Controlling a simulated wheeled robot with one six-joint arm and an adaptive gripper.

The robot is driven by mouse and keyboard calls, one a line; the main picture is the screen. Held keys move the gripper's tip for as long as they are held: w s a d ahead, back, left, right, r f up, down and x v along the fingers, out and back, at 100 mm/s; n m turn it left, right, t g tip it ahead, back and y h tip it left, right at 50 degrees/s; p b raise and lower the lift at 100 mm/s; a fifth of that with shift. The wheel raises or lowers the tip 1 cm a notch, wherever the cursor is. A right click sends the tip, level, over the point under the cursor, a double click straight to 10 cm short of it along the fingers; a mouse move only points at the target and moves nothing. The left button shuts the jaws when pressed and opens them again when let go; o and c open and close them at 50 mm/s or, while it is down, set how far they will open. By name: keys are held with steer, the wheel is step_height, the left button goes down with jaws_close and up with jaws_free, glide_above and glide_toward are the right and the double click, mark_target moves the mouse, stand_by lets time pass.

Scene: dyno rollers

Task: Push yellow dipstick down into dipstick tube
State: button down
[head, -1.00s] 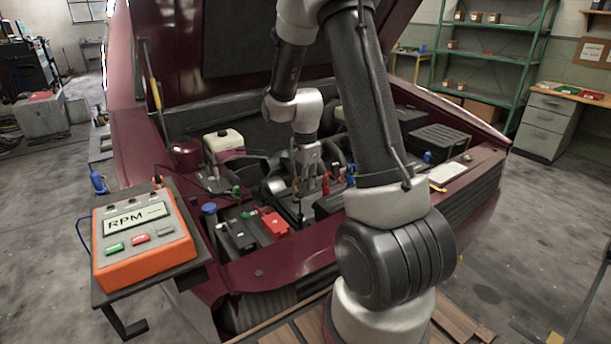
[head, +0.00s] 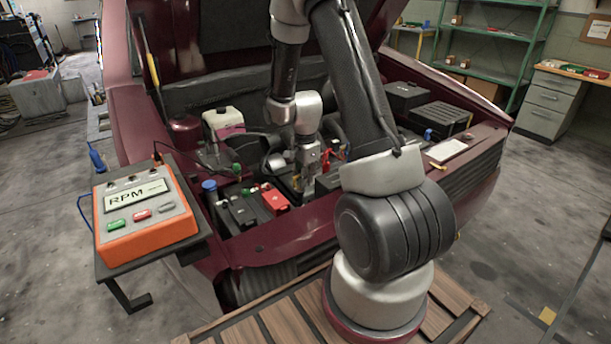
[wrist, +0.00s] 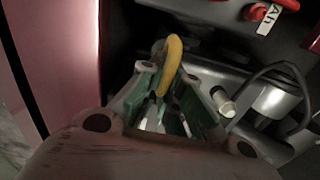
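The yellow dipstick handle (wrist: 172,64) is a curved loop in the upper middle of the wrist view. My gripper (wrist: 180,84) has its two green-padded fingers spread apart, with the handle between them, nearer the left finger. A gap shows between the pads, so I see no firm grip. The dipstick tube and the dipstick's lower part are hidden or too small to tell.
A red-topped battery (head: 274,198) stands left of my gripper. A red clip (head: 327,160) is close on its right. The orange RPM box (head: 145,215) stands on a side shelf. In the wrist view a grey cylindrical part (wrist: 276,98) with a dark hose lies to the right.

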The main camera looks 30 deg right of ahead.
steer(key=c, duration=1.5)
jaws_free()
step_height(320, 180, up, 12)
steer(key=shift+f, duration=0.1)
